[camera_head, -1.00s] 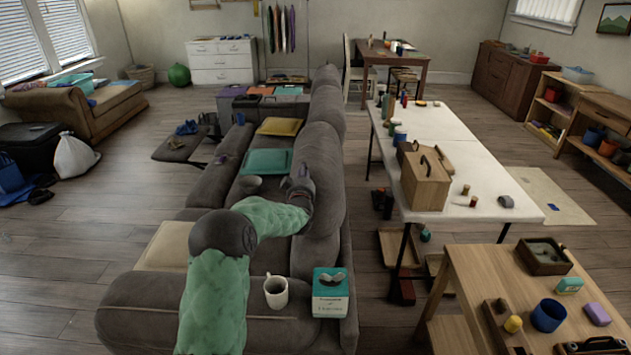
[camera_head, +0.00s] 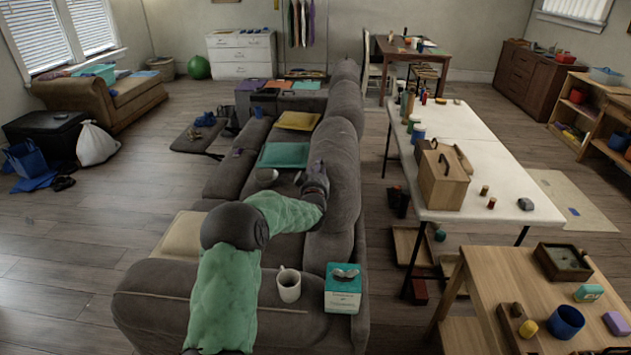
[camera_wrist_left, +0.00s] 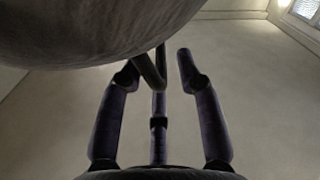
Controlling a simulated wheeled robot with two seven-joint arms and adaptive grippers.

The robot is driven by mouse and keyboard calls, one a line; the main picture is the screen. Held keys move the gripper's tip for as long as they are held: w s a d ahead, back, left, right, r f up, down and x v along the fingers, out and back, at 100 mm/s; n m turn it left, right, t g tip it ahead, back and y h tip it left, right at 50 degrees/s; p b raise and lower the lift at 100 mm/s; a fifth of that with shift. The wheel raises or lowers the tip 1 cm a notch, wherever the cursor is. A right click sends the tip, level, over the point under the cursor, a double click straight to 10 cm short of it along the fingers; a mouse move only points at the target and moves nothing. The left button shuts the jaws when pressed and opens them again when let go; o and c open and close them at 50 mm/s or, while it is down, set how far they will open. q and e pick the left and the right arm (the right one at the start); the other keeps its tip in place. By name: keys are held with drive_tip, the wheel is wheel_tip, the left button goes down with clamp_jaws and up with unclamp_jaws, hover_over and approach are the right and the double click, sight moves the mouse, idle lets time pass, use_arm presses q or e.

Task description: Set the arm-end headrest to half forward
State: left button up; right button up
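The grey sofa's near back section, with the arm-end headrest (camera_head: 341,172) at its top, stands in the middle of the head view. Its exact tilt is hard to tell. My left arm reaches over the near sofa arm. My left gripper (camera_head: 318,172) is at the seat-side face of this section; contact is unclear there. In the left wrist view a large rounded grey surface, apparently the headrest (camera_wrist_left: 90,30), fills the upper left. The dark fingers of my left gripper (camera_wrist_left: 156,68) are spread apart below and beside it, with nothing visibly clamped. My right gripper is out of view.
A white mug (camera_head: 289,285) and a teal-and-white box (camera_head: 343,288) stand on the near sofa arm, close to my left arm. A white table (camera_head: 490,155) and a wooden table (camera_head: 485,280) stand on the right.

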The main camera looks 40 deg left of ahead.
use_arm(q)
drive_tip(key=v, duration=1.1)
idle(0.4)
